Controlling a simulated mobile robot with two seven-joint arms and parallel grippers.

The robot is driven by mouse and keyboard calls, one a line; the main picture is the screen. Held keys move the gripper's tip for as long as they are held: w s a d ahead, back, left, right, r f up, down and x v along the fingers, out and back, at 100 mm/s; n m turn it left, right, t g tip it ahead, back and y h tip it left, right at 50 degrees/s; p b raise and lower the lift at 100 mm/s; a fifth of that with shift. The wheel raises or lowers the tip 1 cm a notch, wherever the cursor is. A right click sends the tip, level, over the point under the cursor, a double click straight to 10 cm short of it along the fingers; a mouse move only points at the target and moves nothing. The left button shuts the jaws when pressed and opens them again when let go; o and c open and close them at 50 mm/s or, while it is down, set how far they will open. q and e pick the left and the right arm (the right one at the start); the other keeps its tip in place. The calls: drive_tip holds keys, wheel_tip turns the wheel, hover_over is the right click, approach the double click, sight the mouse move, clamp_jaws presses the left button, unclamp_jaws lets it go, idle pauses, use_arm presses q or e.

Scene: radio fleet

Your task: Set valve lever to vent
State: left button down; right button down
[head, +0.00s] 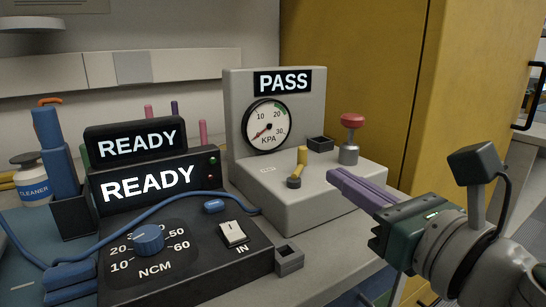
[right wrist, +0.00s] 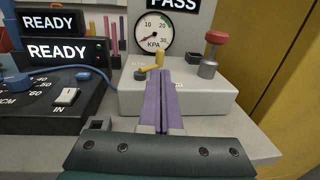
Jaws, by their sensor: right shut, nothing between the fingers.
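The valve lever (head: 301,160) is yellow and sits on a dark pivot on top of the grey gauge box (head: 335,190). Its arm runs from the pivot toward the box's back panel, with a raised yellow end. It also shows in the right wrist view (right wrist: 159,58), just beyond the fingertips. A small label (head: 268,169) lies left of it, too small to read. My right gripper (head: 333,177) has purple fingers. They are shut and empty, to the right of the lever in the head view; contact with it is not visible. My left gripper is not in view.
The box has a PASS display (head: 283,82), a KPA gauge (head: 265,125) with its needle low, a small black socket (head: 320,144) and a red-topped plunger (head: 351,135). The READY torque unit (head: 185,240) stands left. A yellow cabinet (head: 350,60) stands behind right.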

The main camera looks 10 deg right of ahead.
sight(305, 155)
drive_tip(key=x, duration=0.6)
drive_tip(key=shift+w+a+b, duration=0.1)
drive_tip(key=shift+w+b, duration=0.25)
drive_tip(key=shift+w, duration=0.05)
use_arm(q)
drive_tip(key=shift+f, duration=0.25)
